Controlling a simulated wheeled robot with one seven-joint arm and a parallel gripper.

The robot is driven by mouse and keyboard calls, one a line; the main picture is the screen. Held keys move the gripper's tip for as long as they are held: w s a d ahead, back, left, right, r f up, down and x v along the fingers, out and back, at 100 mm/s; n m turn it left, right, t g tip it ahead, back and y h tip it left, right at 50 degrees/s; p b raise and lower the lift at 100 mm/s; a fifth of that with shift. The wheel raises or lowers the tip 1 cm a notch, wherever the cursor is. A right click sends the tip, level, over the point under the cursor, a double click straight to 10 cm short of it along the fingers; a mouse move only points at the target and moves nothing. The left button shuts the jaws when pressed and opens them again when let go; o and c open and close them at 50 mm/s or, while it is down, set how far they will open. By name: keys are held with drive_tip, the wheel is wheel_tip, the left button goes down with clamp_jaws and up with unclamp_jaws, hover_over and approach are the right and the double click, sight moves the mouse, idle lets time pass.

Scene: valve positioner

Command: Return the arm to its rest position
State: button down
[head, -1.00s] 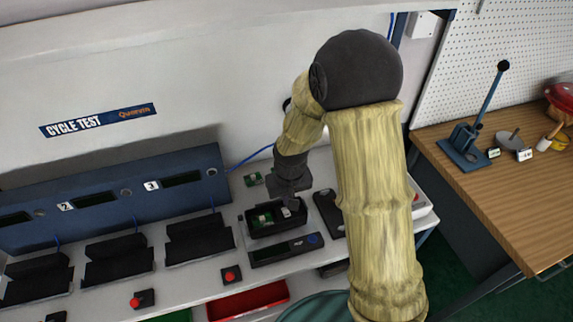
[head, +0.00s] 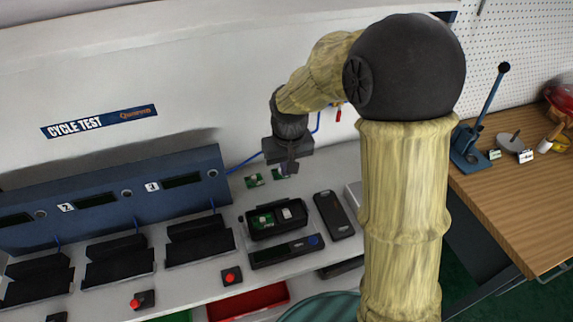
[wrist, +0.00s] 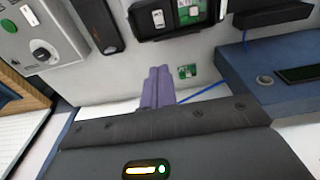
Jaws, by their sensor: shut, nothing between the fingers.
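My gripper (head: 289,167) is in the air above the back of the white bench, in front of the wall. Its fingers are shut and empty. In the wrist view the closed purple-grey fingers (wrist: 157,87) point at the bench beside a small green circuit board (wrist: 187,71). My arm is raised and bent, with its dark elbow high in the head view. The open black positioner housing (head: 276,219), with a green board and a white part inside, stands on the bench in front of the gripper and apart from it.
A black device (head: 334,215) lies right of the housing, and a blue-buttoned unit (head: 286,250) lies in front of it. The blue cycle test station (head: 110,198) with black cradles runs along the left. A red bin (head: 248,300) is below the bench edge. A wooden table (head: 520,200) stands right.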

drive_tip(key=shift+d, duration=0.1)
drive_tip(key=s+d+m+t, duration=0.1)
drive_tip(key=s+d+m, duration=0.2)
drive_tip(key=s+d, duration=0.9)
drive_tip(key=shift+s+f, duration=0.25)
drive_tip(key=shift+s, duration=0.55)
drive_tip(key=shift+w, duration=0.1)
drive_tip(key=shift+d, duration=0.1)
drive_tip(key=shift+s, duration=0.2)
